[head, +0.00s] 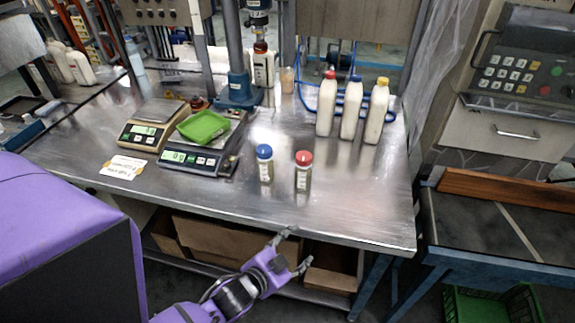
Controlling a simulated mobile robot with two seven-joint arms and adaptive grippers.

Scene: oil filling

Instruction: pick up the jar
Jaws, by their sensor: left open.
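Two small jars stand upright near the front of the metal table (350,205). One is a jar with a blue lid (265,165); to its right is a jar with a red lid (303,172). Both have pale labels. The picture does not tell which one is meant. My left gripper (299,249) is open and empty. It is at the table's front edge, nearer to me than the jars and apart from both. My right gripper is not in view.
Two scales (150,128) stand left of the jars, one with a green tray (203,127) on it. Tall white bottles (350,108) and a blue hose stand behind right. A filling stand (238,85) rises at the back. The table's right front is clear.

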